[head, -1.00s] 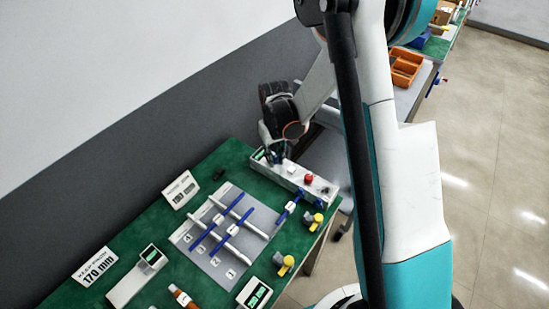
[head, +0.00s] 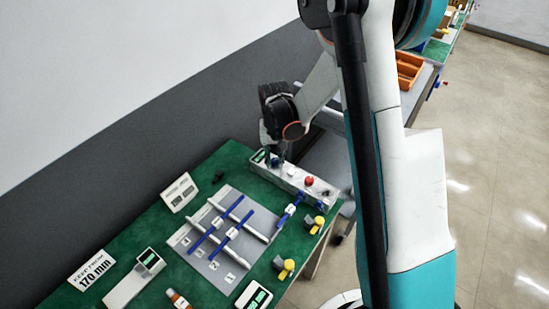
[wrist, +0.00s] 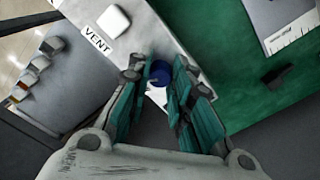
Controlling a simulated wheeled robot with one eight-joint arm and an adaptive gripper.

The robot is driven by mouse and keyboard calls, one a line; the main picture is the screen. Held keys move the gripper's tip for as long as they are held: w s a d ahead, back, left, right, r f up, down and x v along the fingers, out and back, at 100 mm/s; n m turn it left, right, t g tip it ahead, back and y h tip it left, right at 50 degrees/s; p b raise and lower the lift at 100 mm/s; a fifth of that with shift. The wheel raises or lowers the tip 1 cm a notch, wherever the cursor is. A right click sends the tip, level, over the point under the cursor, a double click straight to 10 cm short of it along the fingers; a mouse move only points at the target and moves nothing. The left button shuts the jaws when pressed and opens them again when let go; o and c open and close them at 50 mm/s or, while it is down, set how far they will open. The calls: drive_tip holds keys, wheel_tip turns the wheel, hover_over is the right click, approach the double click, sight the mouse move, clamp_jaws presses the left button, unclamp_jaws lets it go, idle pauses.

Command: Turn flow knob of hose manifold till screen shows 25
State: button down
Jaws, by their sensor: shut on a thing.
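The hose manifold (head: 318,189) is a long pale box at the far edge of the green table. A small dark screen (head: 259,157) with green is at its left end; its digits are too small to read. My gripper (head: 273,160) points down at the manifold just right of the screen. In the wrist view the blue flow knob (wrist: 159,72) sits between the teal finger pads of my gripper (wrist: 158,85), which are shut on it. The fingers hide part of the knob, and the screen cannot be made out in the wrist view.
A white button (wrist: 113,19) beside a VENT label and a red button (head: 308,181) are on the manifold. Yellow-handled valves (head: 285,267), a grey mat (head: 207,262) with blue and white tubes, and a 170 mm card (head: 93,270) lie nearer.

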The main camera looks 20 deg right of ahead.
sight(275, 160)
drive_tip(key=c, duration=1.4)
unclamp_jaws()
drive_tip(key=shift+r, duration=0.1)
wheel_tip(275, 160, up, 12)
drive_tip(key=shift+f, duration=0.1)
